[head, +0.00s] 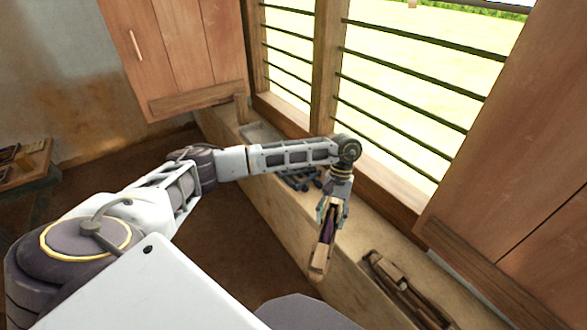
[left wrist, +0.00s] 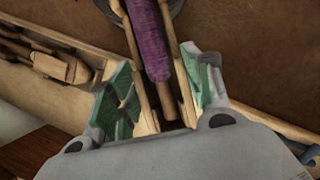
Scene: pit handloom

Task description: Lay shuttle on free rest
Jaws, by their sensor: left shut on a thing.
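The wooden shuttle (head: 321,258), with a purple yarn bobbin inside, hangs from my left gripper (head: 331,212) over the inner edge of the ledge in the head view. In the left wrist view the shuttle (left wrist: 152,38) runs up between the green-padded fingers of the same gripper (left wrist: 158,95), which is shut on it. A dark rest (head: 300,178) stands on the ledge beyond my left forearm, partly hidden by it; I see no shuttle on its visible part. My right gripper is not in view.
A long ledge (head: 262,190) runs under the barred window. Wooden shutters stand open at both sides. A small table (head: 32,165) is at far left.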

